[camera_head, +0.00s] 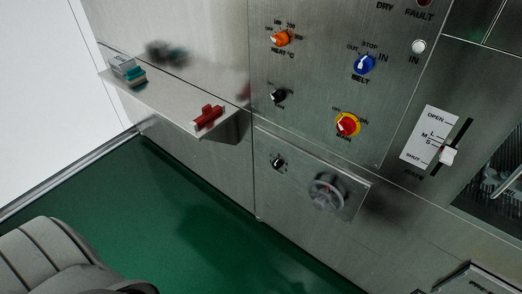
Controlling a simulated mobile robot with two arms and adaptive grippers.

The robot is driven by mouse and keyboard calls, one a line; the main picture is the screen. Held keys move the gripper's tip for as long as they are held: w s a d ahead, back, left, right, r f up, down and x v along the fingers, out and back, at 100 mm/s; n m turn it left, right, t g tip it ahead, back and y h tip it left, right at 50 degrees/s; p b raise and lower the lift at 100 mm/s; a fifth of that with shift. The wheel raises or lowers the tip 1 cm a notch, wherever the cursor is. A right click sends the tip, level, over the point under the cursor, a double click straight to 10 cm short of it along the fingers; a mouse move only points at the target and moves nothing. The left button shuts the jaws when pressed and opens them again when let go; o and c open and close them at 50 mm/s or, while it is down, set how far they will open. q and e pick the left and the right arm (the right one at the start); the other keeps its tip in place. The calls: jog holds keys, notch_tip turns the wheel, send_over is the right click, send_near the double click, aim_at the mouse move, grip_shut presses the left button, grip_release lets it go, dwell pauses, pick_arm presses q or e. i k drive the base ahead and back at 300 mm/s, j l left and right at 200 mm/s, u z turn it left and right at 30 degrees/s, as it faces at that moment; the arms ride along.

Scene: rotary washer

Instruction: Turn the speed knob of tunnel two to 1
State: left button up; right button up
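The steel machine front carries a control panel (322,100). It has an orange knob (281,38) labelled HEAT °C, a blue knob (364,64) labelled BELT, a small black knob (278,96) and a red knob on a yellow disc (347,125). A lower plate (300,178) holds another small black knob (279,162) and a round grey handwheel (326,194). I cannot read a tunnel two or speed label, so I cannot tell which one is the speed knob. Neither gripper is in view.
A steel shelf (165,105) juts out at left, bearing a red object (208,118) and a grey-teal object (128,70). A gate lever (449,155) is at right beside its white scale (429,138). The green floor (190,225) in front looks clear.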

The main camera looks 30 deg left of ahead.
aim_at(276, 164)
jog(key=i+j+z, duration=0.15)
jog(key=j, duration=1.1)
jog(key=j+z, duration=0.15)
jog(key=j, duration=1.05)
